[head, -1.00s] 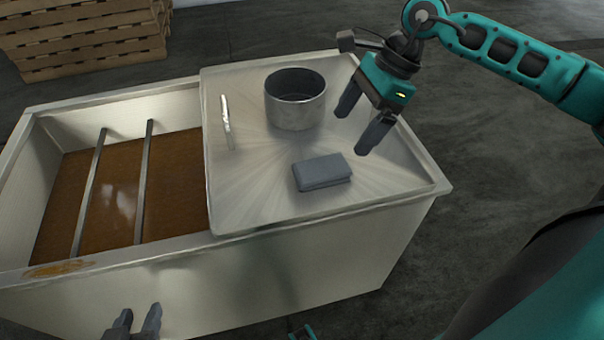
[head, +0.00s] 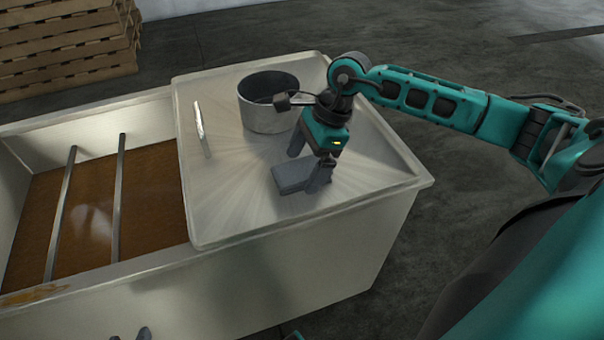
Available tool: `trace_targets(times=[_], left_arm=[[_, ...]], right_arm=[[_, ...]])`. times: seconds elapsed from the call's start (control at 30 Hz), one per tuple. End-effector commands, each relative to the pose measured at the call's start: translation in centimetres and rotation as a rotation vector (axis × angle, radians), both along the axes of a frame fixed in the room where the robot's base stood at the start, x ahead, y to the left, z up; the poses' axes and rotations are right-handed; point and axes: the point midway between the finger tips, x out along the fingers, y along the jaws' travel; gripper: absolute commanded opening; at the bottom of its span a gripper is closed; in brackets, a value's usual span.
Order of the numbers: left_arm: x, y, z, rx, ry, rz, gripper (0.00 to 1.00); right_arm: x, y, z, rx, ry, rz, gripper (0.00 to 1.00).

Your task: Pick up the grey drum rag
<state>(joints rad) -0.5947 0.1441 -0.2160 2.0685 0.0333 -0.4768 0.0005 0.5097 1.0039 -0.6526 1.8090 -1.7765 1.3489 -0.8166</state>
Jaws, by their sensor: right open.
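The grey drum rag (head: 291,178) is a folded, flat block lying on the metal lid of the tank. My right gripper (head: 308,170) is directly over its right part, pointing down, with its fingers apart. One finger is at the rag's far side and the other at its near right corner. Whether the fingers touch the rag, I cannot tell. My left gripper (head: 130,336) shows only as fingertips at the bottom edge, in front of the tank wall.
A metal pot (head: 266,112) stands on the lid (head: 225,205) just behind my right gripper. A lid handle (head: 201,128) rises at the left. The open tank (head: 150,180) holds brown liquid under two bars. Pallets (head: 65,45) are stacked at the back left.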

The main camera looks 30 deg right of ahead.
Motion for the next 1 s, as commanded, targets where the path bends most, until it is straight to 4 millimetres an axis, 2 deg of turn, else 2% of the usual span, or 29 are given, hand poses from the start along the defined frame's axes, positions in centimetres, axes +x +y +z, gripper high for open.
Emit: trace_targets(times=[0.1, 0.37, 0.9, 1.0], left_arm=[[-0.01, 0.05, -0.27, 0.001, 0.001, -0.001, 0.44], [-0.04, 0.23, -0.29, 0.008, 0.001, -0.004, 0.44], [0.0, 0.31, -0.29, 0.011, -0.001, -0.005, 0.44], [0.03, 0.3, -0.26, 0.011, -0.001, -0.005, 0.44]], right_arm=[[0.08, 0.35, -1.03, 0.0, 0.0, 0.0, 0.96], [0.08, 0.38, -1.12, -0.001, 0.0, 0.0, 0.95], [0.08, 0.36, -1.08, -0.001, 0.0, 0.0, 0.43], [0.09, 0.36, -1.07, -0.001, -0.001, 0.0, 0.4]])
